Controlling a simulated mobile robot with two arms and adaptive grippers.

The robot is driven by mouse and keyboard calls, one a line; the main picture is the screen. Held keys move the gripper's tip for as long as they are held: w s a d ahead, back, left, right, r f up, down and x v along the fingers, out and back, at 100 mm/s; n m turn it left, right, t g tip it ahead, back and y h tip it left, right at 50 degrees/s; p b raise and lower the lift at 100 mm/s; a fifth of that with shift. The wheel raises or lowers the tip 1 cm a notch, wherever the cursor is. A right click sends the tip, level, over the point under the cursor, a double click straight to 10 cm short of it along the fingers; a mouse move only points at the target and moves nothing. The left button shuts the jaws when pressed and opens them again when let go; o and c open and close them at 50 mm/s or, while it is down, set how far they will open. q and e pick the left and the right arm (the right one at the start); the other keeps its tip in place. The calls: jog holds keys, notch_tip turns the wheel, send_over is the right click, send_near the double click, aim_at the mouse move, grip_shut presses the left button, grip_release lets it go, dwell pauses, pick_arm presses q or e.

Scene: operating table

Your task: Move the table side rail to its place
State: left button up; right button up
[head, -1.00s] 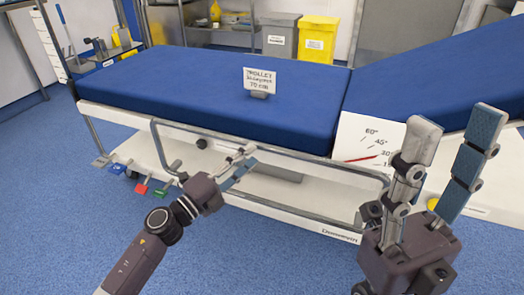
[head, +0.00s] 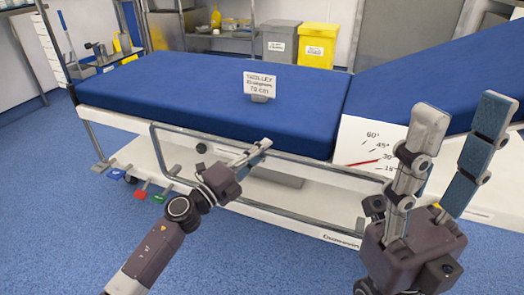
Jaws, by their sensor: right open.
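The table side rail (head: 205,134) is a bent grey metal tube frame along the near side of the blue-topped operating table (head: 205,90). Its upper bar lies just below the mattress and its lower bar runs low beside the white base. My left gripper (head: 262,147) is at the upper bar, near the middle of the rail, and covers part of it. Its fingers look close together; whether they grip the bar cannot be made out. My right gripper (head: 458,112) is open and empty, pointing up in front of the rail's right end and the raised backrest.
A small sign (head: 259,86) stands on the mattress. An angle card (head: 369,146) is at the backrest hinge. Coloured pedals (head: 141,190) stick out at the lower left. A grey bin (head: 280,38) and a yellow bin (head: 317,45) stand behind. The floor in front is clear.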

pick_arm(q)
grip_shut()
